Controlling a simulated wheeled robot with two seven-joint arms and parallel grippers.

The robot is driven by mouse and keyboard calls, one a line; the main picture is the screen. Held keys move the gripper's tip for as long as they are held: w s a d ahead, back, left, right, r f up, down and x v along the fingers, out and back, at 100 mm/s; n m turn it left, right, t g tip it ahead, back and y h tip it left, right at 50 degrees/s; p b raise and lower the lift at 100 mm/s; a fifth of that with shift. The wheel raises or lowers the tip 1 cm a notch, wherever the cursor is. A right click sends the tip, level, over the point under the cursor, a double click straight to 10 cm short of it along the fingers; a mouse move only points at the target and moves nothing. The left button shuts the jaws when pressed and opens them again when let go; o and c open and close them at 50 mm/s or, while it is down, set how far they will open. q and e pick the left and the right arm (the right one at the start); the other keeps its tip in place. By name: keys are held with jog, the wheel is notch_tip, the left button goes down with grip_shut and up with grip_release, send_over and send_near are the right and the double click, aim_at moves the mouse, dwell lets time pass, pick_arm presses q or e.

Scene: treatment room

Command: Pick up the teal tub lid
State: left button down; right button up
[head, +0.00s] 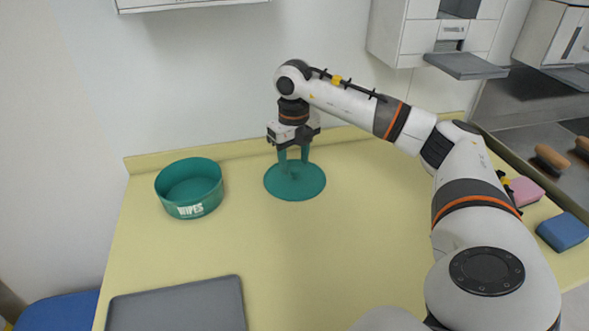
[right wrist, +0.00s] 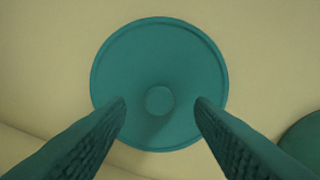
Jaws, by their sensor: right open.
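The teal tub lid (head: 296,188) lies flat on the yellow counter, right of the open teal tub (head: 190,205) marked "WIPES". In the right wrist view the lid (right wrist: 158,60) is round with a raised rim and a small round knob (right wrist: 159,100) at its middle. My right gripper (head: 294,170) points straight down over the lid, open. In the wrist view its fingertips (right wrist: 160,108) stand on either side of the knob, apart from it. How high the tips are above the lid is hard to tell. My left gripper does not show.
A grey tray (head: 180,305) lies at the front left of the counter (head: 330,260). A pink sponge (head: 525,191) and a blue sponge (head: 564,232) are at the right, near a sink with brushes (head: 550,158). The wall rises close behind the lid. The counter's middle is clear.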

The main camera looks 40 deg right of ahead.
aim_at(295, 174)
jog(key=shift+s+f, duration=0.1)
jog(key=shift+f, duration=1.3)
grip_shut()
jog(key=shift+r, duration=0.1)
jog(key=shift+r, duration=0.1)
